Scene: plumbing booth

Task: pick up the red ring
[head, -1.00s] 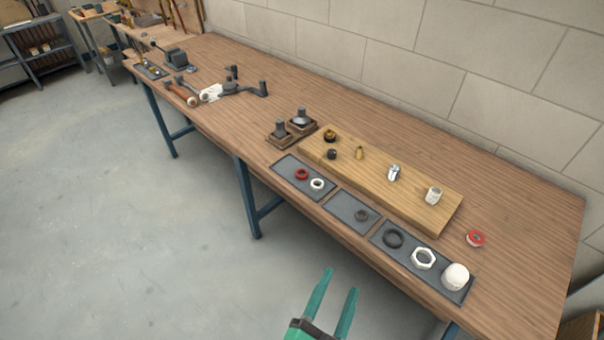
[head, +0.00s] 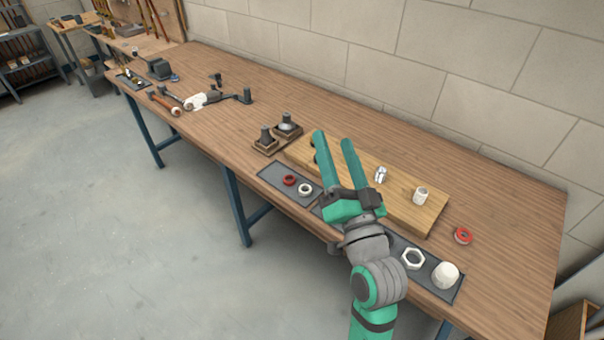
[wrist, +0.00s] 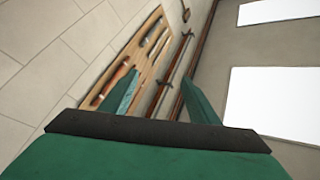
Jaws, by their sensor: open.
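The red ring (head: 289,180) lies in the left dark tray (head: 274,170) on the workbench, beside a white ring (head: 305,189). A red and white ring-like roll (head: 463,236) lies on the bare bench top at the right. My gripper (head: 334,138) is open and empty, raised over the wooden board, to the right of the red ring. In the wrist view its green fingers (wrist: 155,95) point toward the far wall. The red ring does not show in the wrist view. My arm hides the middle tray and part of the right tray.
The wooden board (head: 432,214) holds a metal fitting (head: 381,174) and a white fitting (head: 421,195). A white nut (head: 413,259) and white cap (head: 445,274) sit in the right tray. Two dark blocks with posts (head: 265,142) stand behind the left tray. Tools lie farther left.

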